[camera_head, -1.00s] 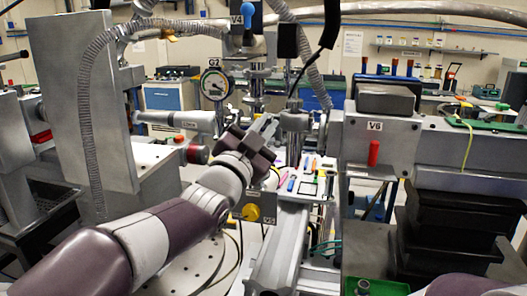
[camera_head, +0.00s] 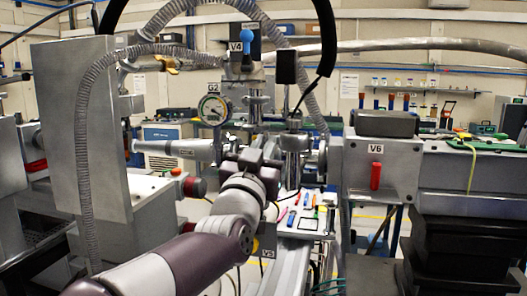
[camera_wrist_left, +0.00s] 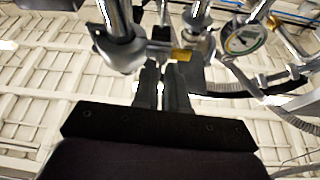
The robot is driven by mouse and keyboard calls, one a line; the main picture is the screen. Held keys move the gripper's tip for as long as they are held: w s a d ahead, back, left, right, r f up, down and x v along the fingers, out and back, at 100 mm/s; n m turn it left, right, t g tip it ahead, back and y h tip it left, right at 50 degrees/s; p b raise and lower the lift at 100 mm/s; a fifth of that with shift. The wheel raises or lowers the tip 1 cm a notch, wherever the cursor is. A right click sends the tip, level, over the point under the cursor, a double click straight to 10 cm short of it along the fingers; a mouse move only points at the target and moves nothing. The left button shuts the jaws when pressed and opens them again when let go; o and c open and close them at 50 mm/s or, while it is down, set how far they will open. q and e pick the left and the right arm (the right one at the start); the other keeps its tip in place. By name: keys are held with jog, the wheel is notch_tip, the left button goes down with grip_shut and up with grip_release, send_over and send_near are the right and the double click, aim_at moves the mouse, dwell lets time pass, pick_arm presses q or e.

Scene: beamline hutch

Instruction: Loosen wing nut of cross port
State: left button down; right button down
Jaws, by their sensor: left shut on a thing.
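My left gripper (camera_head: 266,142) reaches in among the metal tubes of the cross port (camera_head: 254,104), right of the round gauge G2 (camera_head: 212,109). In the left wrist view the two dark fingers of my left gripper (camera_wrist_left: 164,68) are close together, tips against a small brass-coloured piece, the wing nut (camera_wrist_left: 181,55). The jaws are shut on it; the fingers hide part of it. Metal tubes and a rounded clamp (camera_wrist_left: 122,52) stand around the tips. The gauge also shows in the left wrist view (camera_wrist_left: 243,40). My right gripper is not in view.
Valve V4 with a blue handle (camera_head: 247,36) is above my gripper. Block V6 with a red handle (camera_head: 376,176) is at the right, and a tall grey block (camera_head: 78,130) at the left. Coloured tools lie on a white tray (camera_head: 306,212). Hoses hang overhead.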

pick_arm(q)
jog(key=shift+f, duration=0.1)
jog(key=c, duration=1.3)
grip_release()
